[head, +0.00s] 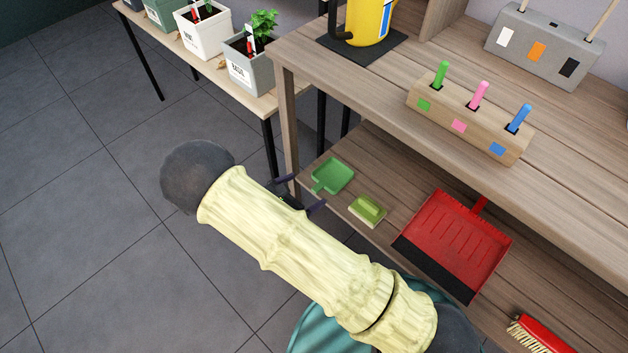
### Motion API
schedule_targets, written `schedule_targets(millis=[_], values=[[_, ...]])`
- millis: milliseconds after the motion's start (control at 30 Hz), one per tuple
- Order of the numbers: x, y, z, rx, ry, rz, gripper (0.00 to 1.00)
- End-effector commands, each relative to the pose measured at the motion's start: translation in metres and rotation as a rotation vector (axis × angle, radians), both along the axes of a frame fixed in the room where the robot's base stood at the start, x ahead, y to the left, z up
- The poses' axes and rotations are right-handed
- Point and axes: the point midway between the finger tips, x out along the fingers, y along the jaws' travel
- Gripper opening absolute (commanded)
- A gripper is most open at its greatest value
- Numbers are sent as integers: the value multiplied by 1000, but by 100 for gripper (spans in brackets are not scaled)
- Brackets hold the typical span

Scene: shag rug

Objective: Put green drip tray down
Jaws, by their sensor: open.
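My gripper (303,193) is at the shelf's left front edge, partly hidden behind my pale yellow arm. Its two dark fingers are spread apart and nothing shows between them.
A red dustpan (456,240) and red brush (541,335) lie farther right. The upper tabletop (365,80) overhangs the shelf. A plant bench (185,45) stands at the upper left.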

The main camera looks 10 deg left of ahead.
Motion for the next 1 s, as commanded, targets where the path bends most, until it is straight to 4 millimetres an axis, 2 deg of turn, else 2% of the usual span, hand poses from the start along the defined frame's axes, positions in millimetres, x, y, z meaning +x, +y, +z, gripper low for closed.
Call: schedule_targets(millis=[200,1000], values=[[-9,7,5,-1,1,-1,100],[-9,7,4,-1,1,-1,100]])
